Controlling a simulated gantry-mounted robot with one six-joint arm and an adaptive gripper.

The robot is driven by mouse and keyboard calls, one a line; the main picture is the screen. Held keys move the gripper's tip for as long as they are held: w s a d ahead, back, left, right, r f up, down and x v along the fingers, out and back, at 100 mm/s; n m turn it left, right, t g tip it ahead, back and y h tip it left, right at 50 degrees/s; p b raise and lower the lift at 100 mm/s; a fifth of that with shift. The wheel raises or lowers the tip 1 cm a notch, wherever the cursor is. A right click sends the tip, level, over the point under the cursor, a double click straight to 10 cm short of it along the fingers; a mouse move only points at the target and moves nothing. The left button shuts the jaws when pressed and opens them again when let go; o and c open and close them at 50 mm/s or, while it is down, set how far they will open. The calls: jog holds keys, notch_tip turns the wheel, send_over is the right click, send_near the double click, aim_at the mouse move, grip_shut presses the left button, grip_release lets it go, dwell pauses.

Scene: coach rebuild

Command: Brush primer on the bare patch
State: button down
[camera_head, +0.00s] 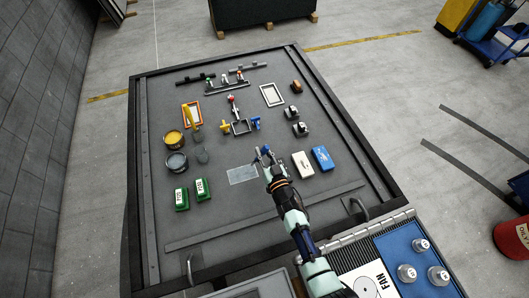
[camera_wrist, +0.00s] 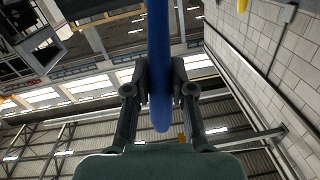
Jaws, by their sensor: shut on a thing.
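My gripper (camera_head: 265,157) is low over the right side of the dark panel (camera_head: 225,215). In the wrist view my gripper (camera_wrist: 160,88) is shut on a slim blue thing with a rounded end (camera_wrist: 159,60), like a handle. Whether it is the brush cannot be told, as its far end is out of view. A pale grey rectangle (camera_head: 242,175), perhaps the bare patch, lies just left of my gripper. An open can with yellow contents (camera_head: 174,138) and an open can with grey contents (camera_head: 177,161) stand at the left.
Two green boxes (camera_head: 191,194) sit at the front left. A white block (camera_head: 302,164) and a blue box (camera_head: 322,158) lie close to the right of my gripper. Small fittings and an orange frame (camera_head: 192,114) lie farther back.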

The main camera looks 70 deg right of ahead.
aim_at(266, 149)
jog(key=shift+r+p, duration=2.35)
jog(key=shift+r, duration=0.4)
